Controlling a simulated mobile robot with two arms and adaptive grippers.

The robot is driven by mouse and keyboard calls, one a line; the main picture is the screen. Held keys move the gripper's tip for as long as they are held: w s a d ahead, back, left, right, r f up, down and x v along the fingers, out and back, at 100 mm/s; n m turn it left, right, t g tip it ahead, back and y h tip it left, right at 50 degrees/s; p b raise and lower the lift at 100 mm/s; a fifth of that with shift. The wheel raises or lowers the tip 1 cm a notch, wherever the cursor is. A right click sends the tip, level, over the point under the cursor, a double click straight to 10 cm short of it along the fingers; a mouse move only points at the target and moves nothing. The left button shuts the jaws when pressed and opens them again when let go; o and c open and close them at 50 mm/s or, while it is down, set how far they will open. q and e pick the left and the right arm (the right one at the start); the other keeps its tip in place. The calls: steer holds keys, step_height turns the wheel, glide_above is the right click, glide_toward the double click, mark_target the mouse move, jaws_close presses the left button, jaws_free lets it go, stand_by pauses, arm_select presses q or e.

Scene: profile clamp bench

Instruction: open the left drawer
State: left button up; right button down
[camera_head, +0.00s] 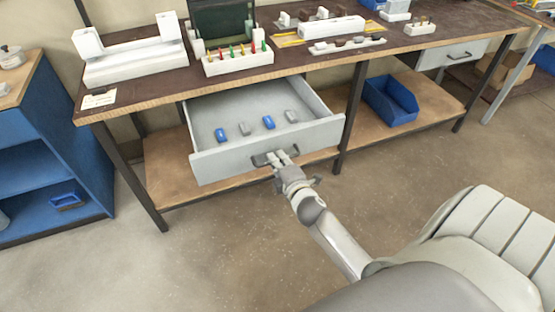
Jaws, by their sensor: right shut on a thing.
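The left drawer (215,165) is a light grey drawer under the left part of the workbench. It stands pulled out, and its inside shows from above. Two blue pieces and two grey pieces lie on its floor. Its dark handle (260,160) is at the middle of the front panel, partly hidden by my right gripper. My right gripper (276,159) is shut on the handle, with its arm reaching up from the lower right. My left gripper is not in view.
The workbench (290,62) carries white fixtures and a holder with coloured-handled tools. A second drawer (455,53) at the right is shut. A blue bin (391,101) stands on the lower shelf. A blue cabinet (60,140) stands at the left. The floor in front is clear.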

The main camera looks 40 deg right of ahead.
steer(key=c, duration=1.5)
jaws_free()
steer(key=v, duration=1.2)
steer(key=shift+d, duration=0.1)
steer(key=s+a+f+m+g+y, duration=0.1)
steer(key=s+a+f+m+g, duration=0.15)
steer(key=f, duration=0.65)
steer(key=s+a+f+m+g+y, duration=0.15)
steer(key=s+f, duration=0.25)
steer(key=f, duration=0.6)
steer(key=s+a+f+m+g, duration=0.2)
steer(key=s+a+f+g, duration=0.1)
steer(key=f, duration=0.6)
steer(key=s+f+m+g, duration=0.2)
steer(key=s+f, duration=0.3)
steer(key=s, duration=0.3)
steer(key=s+a+f+m+g+y, duration=0.1)
steer(key=s+f+m+g, duration=0.1)
steer(key=s+f, duration=0.4)
steer(key=s+a+f+m+g+p, duration=0.1)
steer(key=s+f+m+g, duration=0.2)
steer(key=s+f, duration=0.3)
steer(key=shift+s, duration=2.6)
